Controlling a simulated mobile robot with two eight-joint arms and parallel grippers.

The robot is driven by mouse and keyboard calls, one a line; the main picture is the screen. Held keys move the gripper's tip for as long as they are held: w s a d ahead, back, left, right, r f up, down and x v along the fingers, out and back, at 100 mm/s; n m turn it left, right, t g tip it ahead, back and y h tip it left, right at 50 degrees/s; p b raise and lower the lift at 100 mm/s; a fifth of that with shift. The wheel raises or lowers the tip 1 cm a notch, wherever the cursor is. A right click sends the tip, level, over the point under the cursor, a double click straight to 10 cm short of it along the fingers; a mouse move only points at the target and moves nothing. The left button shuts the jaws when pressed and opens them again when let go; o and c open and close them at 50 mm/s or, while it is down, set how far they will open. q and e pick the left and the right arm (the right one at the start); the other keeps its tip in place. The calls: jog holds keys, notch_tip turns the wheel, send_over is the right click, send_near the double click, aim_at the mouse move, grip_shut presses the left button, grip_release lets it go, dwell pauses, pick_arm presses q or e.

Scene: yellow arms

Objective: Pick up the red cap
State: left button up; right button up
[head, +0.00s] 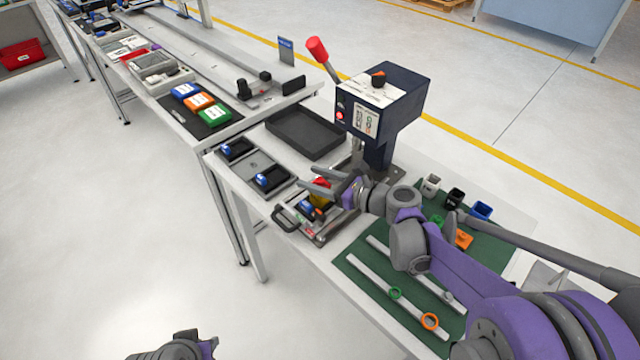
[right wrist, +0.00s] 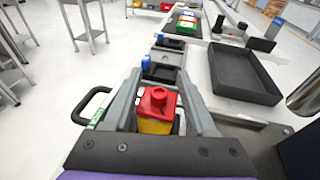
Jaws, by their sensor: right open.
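The red cap (head: 321,183) sits on top of a yellow block (right wrist: 155,127) at the fixture on the workbench, in front of the press. In the right wrist view the cap (right wrist: 158,101) is square with a round raised top. My right gripper (head: 317,181) is open, with one finger on each side of the cap. In the right wrist view its two fingers (right wrist: 159,88) stand apart, with visible gaps beside the cap. The yellow block's lower part is hidden. A piece of my left arm's end (head: 178,348) shows at the bottom edge; its jaws cannot be made out.
A dark press (head: 385,105) with a red-knobbed lever stands behind my right gripper. An empty black tray (head: 305,132) and small trays with blue parts (head: 237,150) lie beyond. A green mat (head: 375,290) carries white rails, rings and several small cups. My right forearm passes over it.

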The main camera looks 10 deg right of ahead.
jog(key=shift+x, duration=0.8)
grip_shut()
jog(key=shift+r, duration=0.1)
